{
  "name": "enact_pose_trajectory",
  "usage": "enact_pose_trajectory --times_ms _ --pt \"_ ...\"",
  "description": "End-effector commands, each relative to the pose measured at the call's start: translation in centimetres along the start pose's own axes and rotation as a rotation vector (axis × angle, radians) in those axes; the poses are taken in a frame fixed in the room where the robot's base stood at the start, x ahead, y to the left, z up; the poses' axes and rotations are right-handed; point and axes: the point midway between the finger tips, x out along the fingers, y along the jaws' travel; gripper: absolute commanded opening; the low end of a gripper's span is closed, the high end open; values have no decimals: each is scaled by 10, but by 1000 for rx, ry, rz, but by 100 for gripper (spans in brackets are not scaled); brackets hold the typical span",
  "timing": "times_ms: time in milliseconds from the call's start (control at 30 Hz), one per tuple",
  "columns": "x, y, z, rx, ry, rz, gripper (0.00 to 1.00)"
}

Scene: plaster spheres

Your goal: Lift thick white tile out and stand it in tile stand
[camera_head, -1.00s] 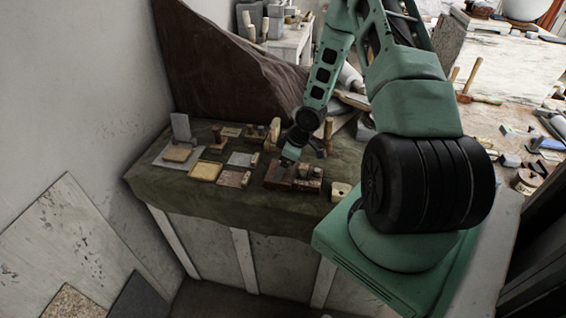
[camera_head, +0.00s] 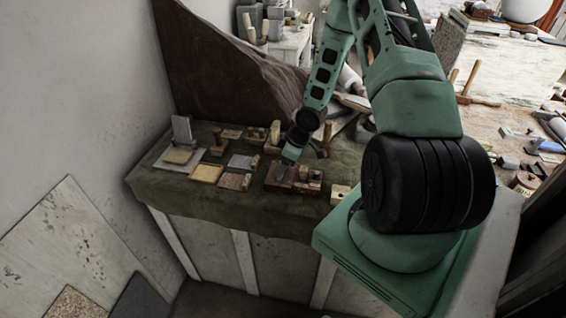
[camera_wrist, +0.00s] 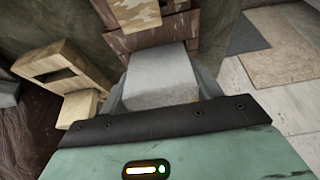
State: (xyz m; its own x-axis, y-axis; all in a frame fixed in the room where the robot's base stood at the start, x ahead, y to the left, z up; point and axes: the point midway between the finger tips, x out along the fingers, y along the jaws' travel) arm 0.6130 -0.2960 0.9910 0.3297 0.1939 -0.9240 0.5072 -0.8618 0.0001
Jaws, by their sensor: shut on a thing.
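The thick white tile (camera_wrist: 162,72), pale grey-white and blocky, is between the two fingers of my gripper (camera_wrist: 160,88) in the wrist view. My gripper is shut on its sides. The tile's lower end is hidden by my gripper's body. Dark brown wood (camera_wrist: 178,32) lies just beyond the tile; I cannot tell if they touch. In the head view my gripper (camera_head: 284,169) is low over a dark wooden holder (camera_head: 273,184) on the cloth-covered bench, and the tile cannot be made out. I cannot tell surely which wooden piece is the tile stand.
A pale slotted wooden piece (camera_wrist: 62,62) is close on the left in the wrist view. Flat tiles, including a yellowish one (camera_head: 206,173), lie left of my gripper on the bench (camera_head: 190,201). An upright grey slab (camera_head: 182,130) stands at the far left.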

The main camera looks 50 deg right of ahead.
Motion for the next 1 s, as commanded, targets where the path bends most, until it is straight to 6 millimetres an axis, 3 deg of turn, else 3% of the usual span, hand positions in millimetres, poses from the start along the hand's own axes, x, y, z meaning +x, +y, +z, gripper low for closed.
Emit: enact_pose_trajectory --times_ms 1000 --pt "-38 0 -16 0 1 0 36"
